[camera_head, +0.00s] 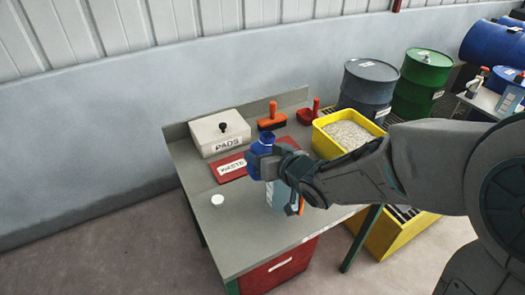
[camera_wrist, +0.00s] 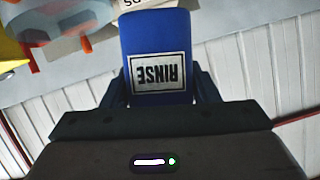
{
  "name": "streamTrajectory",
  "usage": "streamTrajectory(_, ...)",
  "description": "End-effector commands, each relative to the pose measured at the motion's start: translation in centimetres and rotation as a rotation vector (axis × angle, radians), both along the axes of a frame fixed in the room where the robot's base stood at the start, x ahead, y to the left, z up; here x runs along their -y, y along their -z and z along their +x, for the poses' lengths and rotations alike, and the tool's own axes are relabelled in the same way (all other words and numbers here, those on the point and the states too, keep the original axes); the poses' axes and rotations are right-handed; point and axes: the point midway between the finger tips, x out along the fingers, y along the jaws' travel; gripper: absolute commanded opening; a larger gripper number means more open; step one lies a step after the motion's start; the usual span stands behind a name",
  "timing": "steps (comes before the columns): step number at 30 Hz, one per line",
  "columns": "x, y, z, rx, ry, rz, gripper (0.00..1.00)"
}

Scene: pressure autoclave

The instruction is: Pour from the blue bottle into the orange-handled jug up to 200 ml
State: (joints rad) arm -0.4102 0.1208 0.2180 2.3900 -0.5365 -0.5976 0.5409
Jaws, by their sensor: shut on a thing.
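The blue bottle (camera_head: 262,146) is in my gripper (camera_head: 272,168), which is shut around it above the table. In the wrist view the bottle (camera_wrist: 156,35) shows a white label reading RINSE, upside down in the picture, between the fingers (camera_wrist: 160,95). The orange-handled jug (camera_head: 275,197) stands on the table below and close to my gripper. It looks clear and pale blue, and its orange handle shows at its right. My gripper and arm hide its upper part. Its marks and liquid level cannot be read. The bottle's mouth and any stream are not clear.
A small white cap (camera_head: 217,200) lies on the grey table (camera_head: 240,240). A red WASTE panel (camera_head: 229,168), a PADS box (camera_head: 221,132), an orange brush (camera_head: 272,117) and a yellow tub of granules (camera_head: 347,134) are behind. Drums (camera_head: 369,86) stand beyond. The table's front left is clear.

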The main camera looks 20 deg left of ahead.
Motion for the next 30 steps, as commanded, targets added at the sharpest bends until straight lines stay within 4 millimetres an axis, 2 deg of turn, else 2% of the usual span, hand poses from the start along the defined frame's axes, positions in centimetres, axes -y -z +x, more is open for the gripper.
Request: streamTrajectory(30,0.62,-0.45,0.68,-0.193,0.001,0.166,0.23)
